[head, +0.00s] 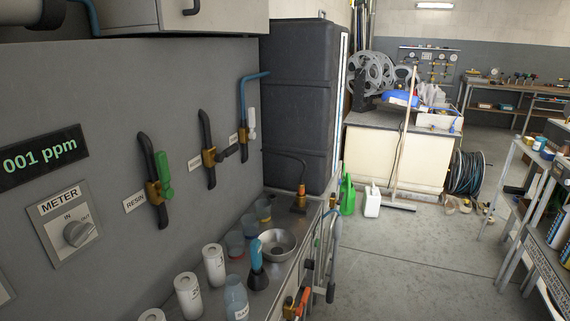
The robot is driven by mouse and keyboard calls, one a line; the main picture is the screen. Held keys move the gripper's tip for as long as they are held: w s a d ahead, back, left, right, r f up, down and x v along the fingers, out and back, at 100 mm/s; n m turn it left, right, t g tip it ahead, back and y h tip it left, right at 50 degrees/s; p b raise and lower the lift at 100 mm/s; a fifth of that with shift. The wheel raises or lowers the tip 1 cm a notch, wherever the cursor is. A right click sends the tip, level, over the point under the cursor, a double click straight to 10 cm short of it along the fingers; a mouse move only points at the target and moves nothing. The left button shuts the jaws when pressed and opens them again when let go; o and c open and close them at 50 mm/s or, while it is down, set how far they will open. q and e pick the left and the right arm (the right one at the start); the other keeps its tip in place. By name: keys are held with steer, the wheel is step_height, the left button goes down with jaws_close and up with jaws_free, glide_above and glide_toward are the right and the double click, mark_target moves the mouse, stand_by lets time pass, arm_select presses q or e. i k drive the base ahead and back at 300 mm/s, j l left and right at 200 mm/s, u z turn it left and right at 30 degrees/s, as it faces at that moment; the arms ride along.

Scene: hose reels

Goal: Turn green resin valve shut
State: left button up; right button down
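The green resin valve (164,176) is on the grey wall at the left in the head view. Its green handle stands upright, roughly in line with the black pipe (147,160), beside a brass body (153,193). A white RESIN label (134,202) is just left of it. Neither of my grippers is in view, and nothing touches the handle.
Two more valves (209,157) (243,136) are farther along the wall. A meter knob (78,233) and a 001 ppm display (40,158) are at left. Below, a metal counter (262,297) holds white bottles (188,296), a bowl (277,244) and cups. Open floor (400,260) lies right.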

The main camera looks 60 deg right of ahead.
mark_target(160, 157)
steer(key=z, duration=1.25)
steer(key=l, duration=0.1)
steer(key=i, duration=0.05)
